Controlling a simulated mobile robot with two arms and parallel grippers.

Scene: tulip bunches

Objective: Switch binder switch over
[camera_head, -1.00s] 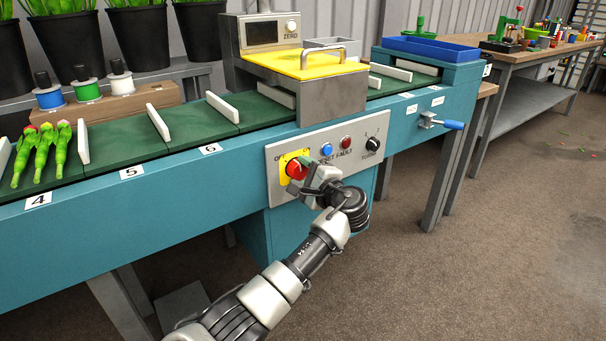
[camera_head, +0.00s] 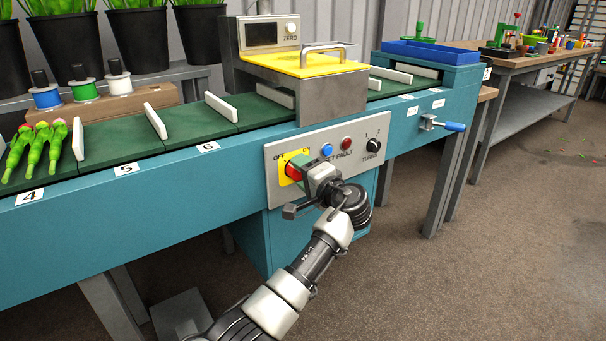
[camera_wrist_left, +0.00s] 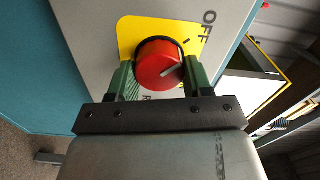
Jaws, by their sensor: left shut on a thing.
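The red rotary switch (camera_head: 290,172) sits on a yellow plate on the grey control panel (camera_head: 276,195), at the front of the teal conveyor. OFF and ON are printed above it. My left gripper (camera_head: 303,171) is shut on the red knob. In the left wrist view, the green-padded fingers (camera_wrist_left: 160,78) lie on either side of the red knob (camera_wrist_left: 158,62). Its white pointer line slants up and right, towards the right finger. The OFF label (camera_wrist_left: 210,17) shows at upper right; ON is not visible there. My right gripper is out of view.
A blue button (camera_head: 326,150), a red lamp (camera_head: 347,143) and a black TURNS knob (camera_head: 373,145) share the panel. A yellow-topped unit (camera_head: 290,65) stands above it. Tulips (camera_head: 38,148) lie at the belt's left. A blue-handled lever (camera_head: 452,126) juts out at right.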

